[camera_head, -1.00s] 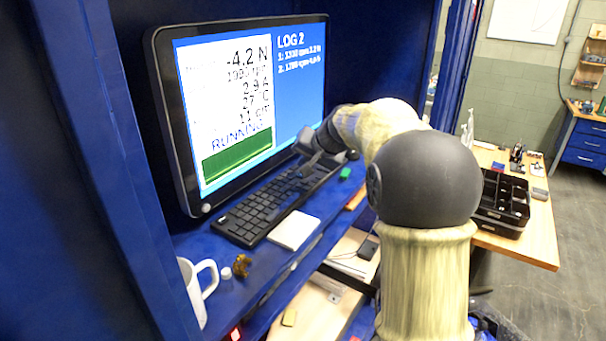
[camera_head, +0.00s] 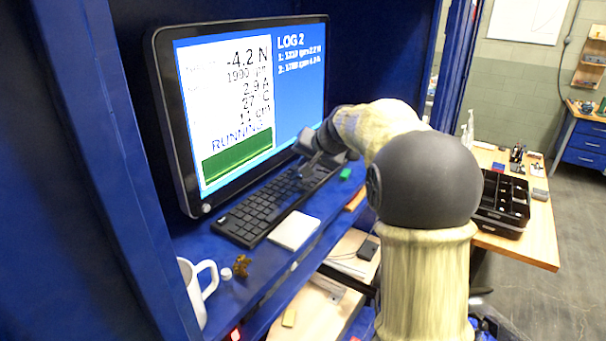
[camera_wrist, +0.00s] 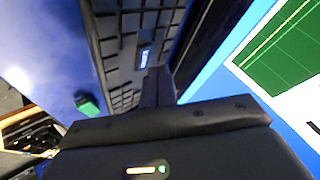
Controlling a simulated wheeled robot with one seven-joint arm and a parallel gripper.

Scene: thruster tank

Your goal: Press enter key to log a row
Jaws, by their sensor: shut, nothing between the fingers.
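A black keyboard (camera_head: 262,205) lies on the blue shelf in front of the monitor (camera_head: 238,105). The screen reads -4.2 N, RUNNING, and LOG 2 with two rows. My gripper (camera_head: 303,172) is shut and empty, over the far right part of the keyboard. In the wrist view my gripper (camera_wrist: 156,78) points at the keys of the keyboard (camera_wrist: 118,48), close to one key with a light blue mark (camera_wrist: 144,58). I cannot tell whether the fingertips touch a key. My arm and gripper hide part of the keyboard's far end.
A white pad (camera_head: 294,231) lies in front of the keyboard. A small green block (camera_head: 345,174) sits near its right end, also in the wrist view (camera_wrist: 87,104). A white mug (camera_head: 197,290) and a small brown object (camera_head: 241,266) stand at the shelf's near left.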

